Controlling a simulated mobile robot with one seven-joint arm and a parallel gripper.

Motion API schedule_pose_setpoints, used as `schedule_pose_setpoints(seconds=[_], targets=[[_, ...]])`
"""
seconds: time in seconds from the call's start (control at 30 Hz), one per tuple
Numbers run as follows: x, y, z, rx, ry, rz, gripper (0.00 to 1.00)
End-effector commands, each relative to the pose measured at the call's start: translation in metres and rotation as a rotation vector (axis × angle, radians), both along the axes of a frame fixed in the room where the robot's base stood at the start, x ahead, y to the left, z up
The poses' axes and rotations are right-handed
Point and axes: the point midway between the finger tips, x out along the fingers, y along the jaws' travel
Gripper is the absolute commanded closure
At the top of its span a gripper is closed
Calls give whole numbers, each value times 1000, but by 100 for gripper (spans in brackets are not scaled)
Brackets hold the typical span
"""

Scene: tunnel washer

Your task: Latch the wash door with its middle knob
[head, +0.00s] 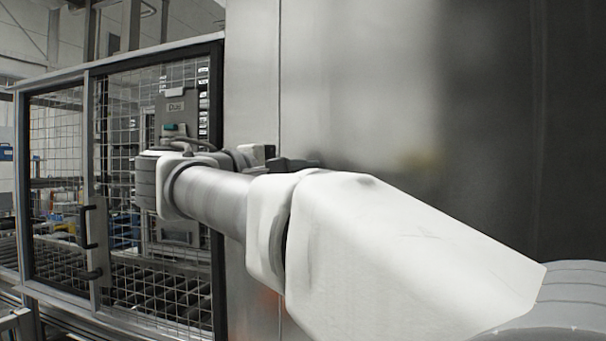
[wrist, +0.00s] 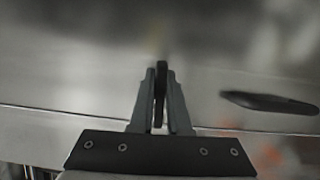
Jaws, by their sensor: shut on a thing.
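The wash door (head: 350,80) is a large brushed steel panel right of a vertical seam. In the wrist view the steel surface (wrist: 80,60) fills most of the picture. My gripper (wrist: 161,72) is shut on a thin dark knob (wrist: 160,80), seen edge-on between its fingers. A second dark, elongated knob (wrist: 268,103) lies on the steel to the right, apart from the gripper. In the head view my arm hides most of the gripper and the held knob. I cannot tell from the pictures alone which knob is the middle one, nor whether the latch is engaged.
A wire-mesh guard door (head: 150,110) in a dark frame stands left of the steel, with a black pull handle (head: 88,227). A grey control box (head: 180,110) shows near my wrist. Rollers (head: 160,293) run behind the mesh.

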Motion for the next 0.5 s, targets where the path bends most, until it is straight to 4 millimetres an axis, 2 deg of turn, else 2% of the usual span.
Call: schedule_pose_setpoints(seconds=[0.5], targets=[[0,0,-1,52,-18,1,100]])
